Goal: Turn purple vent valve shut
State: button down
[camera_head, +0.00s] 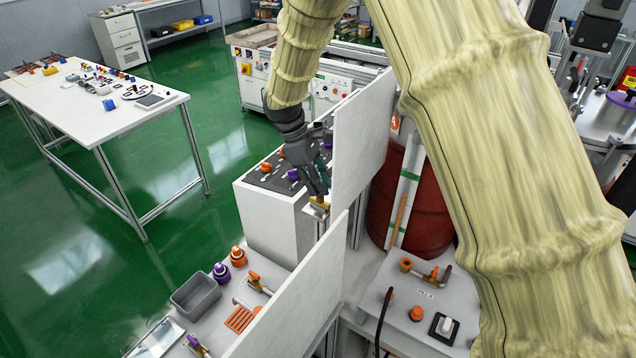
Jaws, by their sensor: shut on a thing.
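My gripper (320,189) reaches down past the edge of a white upright panel. It is shut on a small brass-coloured fitting (319,203) on a narrow pale post between two white panels. The fingers cover most of the fitting, so I cannot tell whether it has a purple handle or how it is turned. A purple-handled valve (197,345) lies apart at the bottom left of the bench, partly cut by the frame edge. A purple knob (294,175) sits on a dark panel just left of my gripper.
White panels (364,135) (290,300) stand close behind and below my gripper. A grey bin (196,293), a purple-capped bottle (221,272) and an orange-capped bottle (238,256) stand on the front bench. A red drum (425,205) is to the right.

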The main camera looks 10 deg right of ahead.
jog(key=n+t, duration=0.1)
jog(key=n, duration=0.2)
jog(key=n+t, duration=0.1)
jog(key=n, duration=0.3)
jog(key=shift+s+r+t+h, duration=0.1)
jog(key=shift+s+t+h, duration=0.05)
jog(key=shift+t+h, duration=0.2)
jog(key=n, duration=0.2)
jog(key=n+t, duration=0.1)
jog(key=n, duration=0.1)
jog(key=shift+s+t, duration=0.1)
jog(key=shift+t, duration=0.15)
jog(key=shift+n+t+y, duration=0.55)
jog(key=shift+n+t, duration=0.15)
jog(key=shift+n, duration=1.3)
jog(key=shift+s, duration=0.1)
jog(key=c, duration=1.5)
grip_release()
jog(key=shift+c, duration=0.2)
jog(key=v, duration=1.1)
jog(key=shift+r, duration=0.4)
jog(key=shift+f, duration=0.1)
